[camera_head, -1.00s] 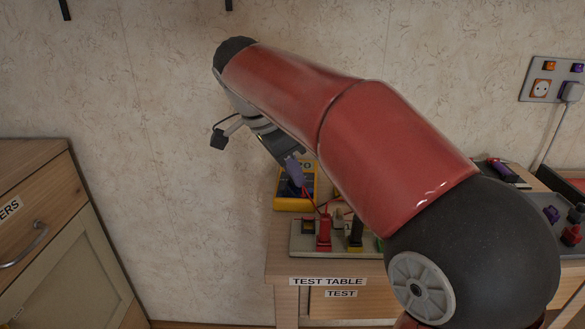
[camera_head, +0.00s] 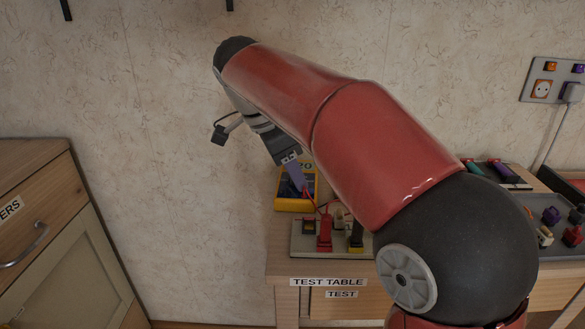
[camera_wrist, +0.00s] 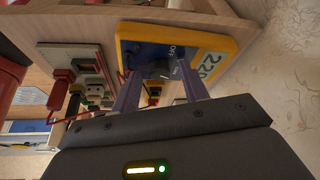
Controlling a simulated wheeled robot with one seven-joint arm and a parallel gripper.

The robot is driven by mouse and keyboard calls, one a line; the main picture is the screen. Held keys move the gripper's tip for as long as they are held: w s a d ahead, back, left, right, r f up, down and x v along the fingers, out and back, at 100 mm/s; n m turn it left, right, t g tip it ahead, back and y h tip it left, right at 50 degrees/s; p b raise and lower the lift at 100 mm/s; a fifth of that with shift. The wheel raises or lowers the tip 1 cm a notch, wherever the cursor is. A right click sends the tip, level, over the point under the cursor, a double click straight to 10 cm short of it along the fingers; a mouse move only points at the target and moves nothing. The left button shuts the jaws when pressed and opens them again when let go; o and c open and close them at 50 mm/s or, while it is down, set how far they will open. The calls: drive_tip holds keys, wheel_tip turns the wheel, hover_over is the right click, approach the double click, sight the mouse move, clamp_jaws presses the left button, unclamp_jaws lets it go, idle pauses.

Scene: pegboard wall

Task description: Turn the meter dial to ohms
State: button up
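The yellow meter (camera_head: 283,204) with a blue face stands on the test table; it also shows in the wrist view (camera_wrist: 232,45). Its dark dial (camera_wrist: 160,70) is on the blue face beside an "OFF" mark, and the display (camera_wrist: 212,66) reads about 220. My gripper (camera_head: 298,180) is over the meter's face in the head view. In the wrist view my gripper (camera_wrist: 158,78) has its two purple-grey fingers apart, one on each side of the dial. I see no clear contact with the dial. The dial's exact pointing is partly unclear.
A board (camera_head: 305,246) with red (camera_head: 324,234) and black (camera_head: 357,232) plugs stands in front of the meter, with red leads nearby. A grey tray (camera_head: 540,222) of connectors is at the right. A wall socket panel (camera_head: 540,88) is farther right. Bare wall lies left of the meter.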

drive_tip(key=w+v, duration=0.1)
drive_tip(key=v, duration=0.6)
drive_tip(key=shift+s+r, duration=0.4)
drive_tip(key=shift+s, duration=0.15)
drive_tip(key=shift+a, duration=0.15)
